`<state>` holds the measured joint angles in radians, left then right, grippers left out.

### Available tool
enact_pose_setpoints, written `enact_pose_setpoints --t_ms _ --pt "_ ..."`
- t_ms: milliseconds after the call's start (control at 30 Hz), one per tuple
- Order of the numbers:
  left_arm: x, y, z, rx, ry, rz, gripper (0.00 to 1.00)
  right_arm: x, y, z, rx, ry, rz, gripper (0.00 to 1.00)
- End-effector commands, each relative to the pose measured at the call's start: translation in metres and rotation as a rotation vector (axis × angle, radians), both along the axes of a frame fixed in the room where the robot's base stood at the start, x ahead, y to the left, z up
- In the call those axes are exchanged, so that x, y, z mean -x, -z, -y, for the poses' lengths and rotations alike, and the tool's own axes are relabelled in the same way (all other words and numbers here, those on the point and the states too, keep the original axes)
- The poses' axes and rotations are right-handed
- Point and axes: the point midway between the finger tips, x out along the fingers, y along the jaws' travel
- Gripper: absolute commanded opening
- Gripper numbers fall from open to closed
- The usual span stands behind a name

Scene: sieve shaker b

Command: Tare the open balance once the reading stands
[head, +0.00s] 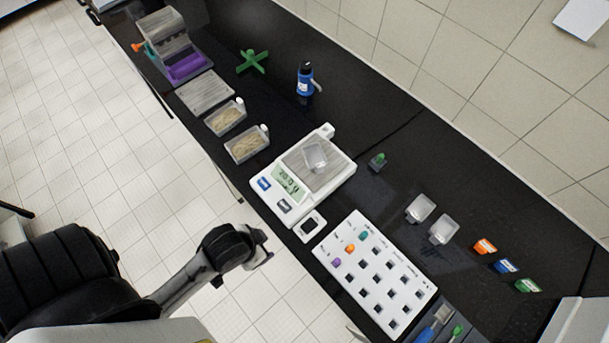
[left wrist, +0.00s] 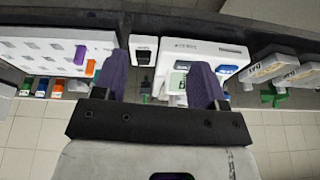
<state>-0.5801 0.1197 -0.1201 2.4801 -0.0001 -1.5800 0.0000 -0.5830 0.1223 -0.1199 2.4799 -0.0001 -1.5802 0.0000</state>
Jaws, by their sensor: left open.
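The white open balance (head: 326,189) stands on the black bench. A clear weighing dish (head: 314,156) sits on its grey pan. Its lit green display (head: 288,180) shows dark digits, apparently starting with 20, the rest too small to read surely. My left gripper (head: 262,258) is open and empty, off the bench's front edge, apart from the balance. In the left wrist view the balance (left wrist: 228,52) shows beyond the right finger of the gripper (left wrist: 160,88).
A small white unit with a dark square (head: 310,225) and a white slotted rack (head: 345,286) with coloured pegs stand beside the balance. Two filled trays (head: 246,144) stand on the other side.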

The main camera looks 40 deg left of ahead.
Motion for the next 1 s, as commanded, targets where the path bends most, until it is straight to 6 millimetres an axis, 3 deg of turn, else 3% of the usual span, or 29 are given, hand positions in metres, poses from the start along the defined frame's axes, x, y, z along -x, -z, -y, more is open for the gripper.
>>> enact_pose_setpoints --t_ms 67,667,1000 --pt "0.0001 0.0 0.0 0.0 0.0 0.0 0.57 -0.0003 -0.0001 -0.0008 -0.003 0.001 0.001 0.43" --pt "0.0001 0.0002 -0.0001 0.0 0.0 -0.001 0.0 -0.0013 -0.0006 -0.0018 -0.006 0.003 0.003 0.43" --pt "0.0002 0.0002 -0.0001 0.0 0.0 -0.001 0.0 -0.0013 -0.0006 0.001 0.004 -0.003 0.004 0.43"
